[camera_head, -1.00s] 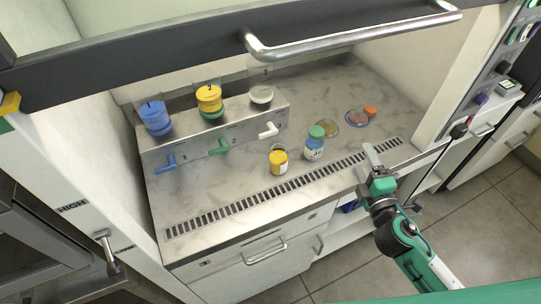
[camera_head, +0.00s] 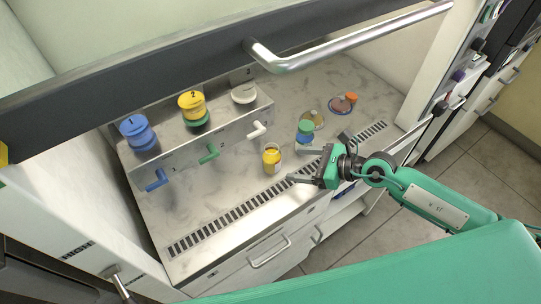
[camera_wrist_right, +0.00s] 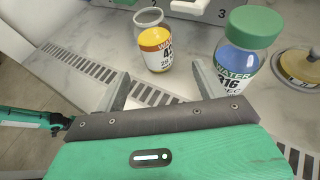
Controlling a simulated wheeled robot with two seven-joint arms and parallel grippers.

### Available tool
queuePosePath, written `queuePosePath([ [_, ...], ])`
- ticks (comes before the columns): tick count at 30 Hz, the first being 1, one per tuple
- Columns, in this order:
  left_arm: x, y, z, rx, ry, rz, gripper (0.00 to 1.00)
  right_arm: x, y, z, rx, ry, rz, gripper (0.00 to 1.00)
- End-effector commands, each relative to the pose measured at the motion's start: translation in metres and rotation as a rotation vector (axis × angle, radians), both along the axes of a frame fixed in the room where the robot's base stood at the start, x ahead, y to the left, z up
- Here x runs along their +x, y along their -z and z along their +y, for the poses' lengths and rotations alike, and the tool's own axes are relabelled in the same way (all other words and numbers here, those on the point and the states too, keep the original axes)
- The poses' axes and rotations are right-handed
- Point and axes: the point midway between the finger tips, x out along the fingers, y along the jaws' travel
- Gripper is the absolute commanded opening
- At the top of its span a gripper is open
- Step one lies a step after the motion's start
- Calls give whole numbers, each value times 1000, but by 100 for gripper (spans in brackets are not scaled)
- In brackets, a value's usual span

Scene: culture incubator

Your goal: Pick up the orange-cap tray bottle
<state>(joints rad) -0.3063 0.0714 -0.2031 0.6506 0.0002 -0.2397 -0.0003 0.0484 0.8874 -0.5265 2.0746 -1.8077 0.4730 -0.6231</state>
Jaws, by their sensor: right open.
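No bottle with a clearly orange cap stands out. A small orange piece (camera_head: 351,97) lies at the back right beside a reddish dish (camera_head: 340,105). A clear jar with yellow-orange contents (camera_head: 271,158) stands upright on the worktop, and its top looks uncapped in the right wrist view (camera_wrist_right: 153,42). A blue-bodied bottle with a green cap (camera_head: 305,131) stands behind it to the right; its label reads WATER in the right wrist view (camera_wrist_right: 238,62). My right gripper (camera_head: 303,165) is open and empty, just right of the jar, its fingers apart (camera_wrist_right: 162,88). My left gripper is not visible.
A metal rack (camera_head: 205,142) with blue, yellow and white lidded containers and coloured taps stands behind. A vent grille (camera_head: 235,213) runs along the worktop's front edge. The raised sash with its handle (camera_head: 350,40) spans above.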

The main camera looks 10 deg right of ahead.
Motion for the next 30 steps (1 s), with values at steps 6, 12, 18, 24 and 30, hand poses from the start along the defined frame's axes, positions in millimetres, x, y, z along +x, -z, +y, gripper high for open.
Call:
queuePosePath([
  [6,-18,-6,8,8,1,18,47,17,10,26,4,1,1,72],
  [12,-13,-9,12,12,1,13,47,26,18,39,3,1,0,72],
  [18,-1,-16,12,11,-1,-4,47,31,19,49,3,1,1,72],
  [24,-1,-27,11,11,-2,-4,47,43,27,72,4,2,2,72],
  [30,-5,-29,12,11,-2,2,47,51,35,83,2,1,1,72],
])
